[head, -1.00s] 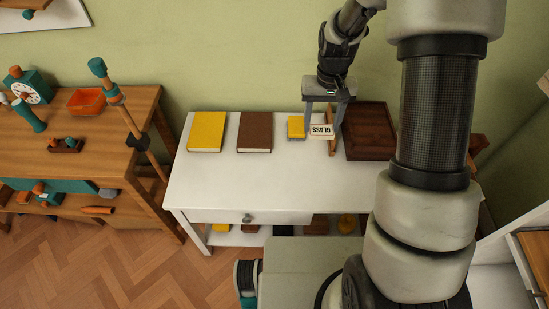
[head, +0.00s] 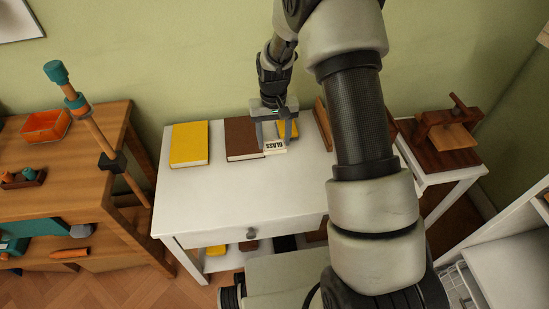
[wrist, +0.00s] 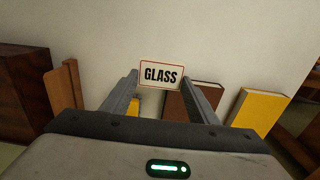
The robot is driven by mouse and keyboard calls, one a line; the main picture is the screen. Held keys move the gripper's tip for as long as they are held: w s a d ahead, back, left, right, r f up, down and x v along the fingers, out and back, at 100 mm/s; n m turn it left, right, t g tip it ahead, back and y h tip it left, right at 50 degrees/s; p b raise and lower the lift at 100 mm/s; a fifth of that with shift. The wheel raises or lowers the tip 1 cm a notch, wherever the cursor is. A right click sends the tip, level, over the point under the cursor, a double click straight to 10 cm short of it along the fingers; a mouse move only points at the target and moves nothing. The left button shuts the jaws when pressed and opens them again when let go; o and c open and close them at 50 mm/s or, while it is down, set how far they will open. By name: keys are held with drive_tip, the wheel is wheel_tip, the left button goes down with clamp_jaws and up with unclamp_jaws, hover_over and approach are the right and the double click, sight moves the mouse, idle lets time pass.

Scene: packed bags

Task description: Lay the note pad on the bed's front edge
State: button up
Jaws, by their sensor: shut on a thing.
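My gripper (head: 274,138) is over the white table, its fingertips on either side of a small white card lettered GLASS (head: 276,148). In the wrist view the red-edged card (wrist: 161,75) sits upright between the two fingers. A small yellow pad (head: 288,129) lies behind the gripper, partly hidden; it may be the note pad, but I cannot tell. At the right a wooden press-like fixture (head: 447,132) has a flat board at its front, which may be the bed. My arm hides part of the space between.
A brown book (head: 240,135) and a yellow book (head: 190,142) lie on the white table (head: 220,205). A wooden upright (head: 323,122) stands right of the yellow pad. The table's front half is clear. A wooden bench (head: 70,200) with tools stands at the left.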

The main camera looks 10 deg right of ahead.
sight(274, 163)
wheel_tip(274, 163, down, 8)
drive_tip(key=shift+r+b, duration=0.1)
drive_tip(key=shift+b, duration=0.7)
drive_tip(key=shift+f, duration=0.3)
drive_tip(key=o, duration=1)
drive_tip(key=shift+r, duration=0.1)
